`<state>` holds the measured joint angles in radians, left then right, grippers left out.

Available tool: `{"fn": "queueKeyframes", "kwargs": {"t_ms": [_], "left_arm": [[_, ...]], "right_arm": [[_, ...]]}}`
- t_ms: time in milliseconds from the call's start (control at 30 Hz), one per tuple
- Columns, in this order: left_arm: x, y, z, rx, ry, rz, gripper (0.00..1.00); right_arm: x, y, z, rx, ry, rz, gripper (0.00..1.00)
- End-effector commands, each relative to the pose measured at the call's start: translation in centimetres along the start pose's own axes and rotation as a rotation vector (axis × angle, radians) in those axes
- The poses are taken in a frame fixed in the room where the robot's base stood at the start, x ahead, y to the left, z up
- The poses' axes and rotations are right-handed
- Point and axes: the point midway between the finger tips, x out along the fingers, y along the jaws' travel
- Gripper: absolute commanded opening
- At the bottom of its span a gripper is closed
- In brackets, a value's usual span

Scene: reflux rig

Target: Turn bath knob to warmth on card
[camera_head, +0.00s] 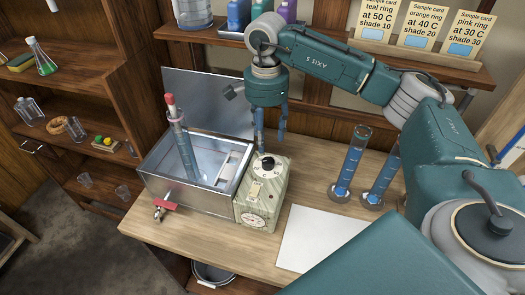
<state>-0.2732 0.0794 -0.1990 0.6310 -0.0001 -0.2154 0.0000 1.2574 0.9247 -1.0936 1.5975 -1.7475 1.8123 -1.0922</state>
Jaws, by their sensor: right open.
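The black bath knob (267,164) sits on top of the beige control box (262,200), which has a round dial on its lower front. My right gripper (270,138) points down just above the knob, its blue fingers apart and nothing visibly between them. Whether a finger touches the knob I cannot tell. The metal bath (180,194) stands left of the box, with a red-topped glass tube (178,125) upright in it. Three sample cards stand on the back shelf: teal ring 50 C (380,20), orange ring 40 C (420,25), pink ring 30 C (468,35). My left gripper is out of view.
Two glass cylinders with blue liquid (351,160) stand right of the box. A white sheet (315,238) lies on the bench (220,248) in front of them. A red-handled tap (165,205) sticks out from the bath. Shelves with glassware stand at left.

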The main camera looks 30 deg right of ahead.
Motion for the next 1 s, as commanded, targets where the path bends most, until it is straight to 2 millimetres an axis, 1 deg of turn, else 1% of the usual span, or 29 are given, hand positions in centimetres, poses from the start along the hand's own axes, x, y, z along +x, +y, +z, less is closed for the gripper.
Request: {"fn": "queueKeyframes", "kwargs": {"t_ms": [33,100,200,300,367,467,500,600,667,767,867,900,967,1000], "left_arm": [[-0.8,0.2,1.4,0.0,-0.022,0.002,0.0],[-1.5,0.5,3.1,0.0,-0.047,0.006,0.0],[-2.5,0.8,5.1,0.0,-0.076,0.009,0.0],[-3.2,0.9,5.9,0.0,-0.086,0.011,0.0],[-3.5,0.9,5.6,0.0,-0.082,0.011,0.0],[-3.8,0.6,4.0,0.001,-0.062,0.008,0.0],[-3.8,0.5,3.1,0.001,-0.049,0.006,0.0],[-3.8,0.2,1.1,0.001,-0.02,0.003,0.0],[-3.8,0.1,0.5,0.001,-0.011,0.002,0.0],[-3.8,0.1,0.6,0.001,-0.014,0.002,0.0],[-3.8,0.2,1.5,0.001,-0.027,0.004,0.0],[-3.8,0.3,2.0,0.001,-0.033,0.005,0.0],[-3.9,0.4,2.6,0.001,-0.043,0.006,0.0],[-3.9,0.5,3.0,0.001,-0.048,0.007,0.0]], "right_arm": [[0.7,0.2,-0.1,0.0,0.001,0.006,0.48],[1.9,0.2,0.0,0.0,0.0,0.006,0.48],[3.9,0.2,0.0,-0.001,0.0,0.005,0.48],[5.7,0.2,0.0,0.0,0.0,0.005,0.48],[6.7,0.2,0.0,0.0,0.0,0.004,0.48],[7.9,0.1,0.0,0.001,0.0,0.002,0.48],[8.3,0.1,0.0,0.001,0.0,0.001,0.48],[8.9,0.1,0.0,0.0,0.0,0.001,0.48],[9.1,0.1,0.0,0.0,0.0,0.001,0.48],[9.2,0.0,0.0,0.0,0.0,-0.001,0.48],[9.2,0.0,0.0,0.0,0.0,-0.001,0.48],[9.2,0.0,0.0,0.0,0.0,-0.001,0.46],[9.2,0.0,0.0,0.0,0.0,-0.001,0.34],[9.2,0.0,0.0,0.0,0.0,-0.001,0.26]]}}
